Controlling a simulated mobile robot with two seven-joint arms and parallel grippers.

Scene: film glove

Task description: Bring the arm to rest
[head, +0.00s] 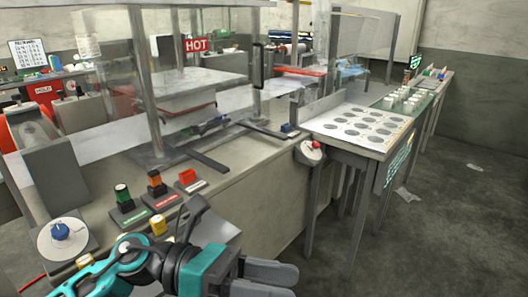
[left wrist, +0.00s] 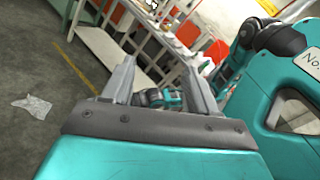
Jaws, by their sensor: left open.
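My left arm (head: 130,262), teal and grey, comes in low at the front of the workbench. Its gripper (head: 285,281) points right, in front of the bench's front side, with the fingertips near the bottom edge. In the left wrist view the two grey fingers of the gripper (left wrist: 160,66) stand apart with nothing held between them. A small teal and dark part shows beyond the fingers; I cannot tell what it is. My right gripper is not clearly in view.
The bench carries a green button (head: 122,193), an orange button (head: 155,180), a red button (head: 187,176) and a blue-knobbed dial (head: 61,231) close to my arm. A table with round holes (head: 355,127) stands at right. Grey floor (head: 450,215) at right is mostly clear, with paper scraps.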

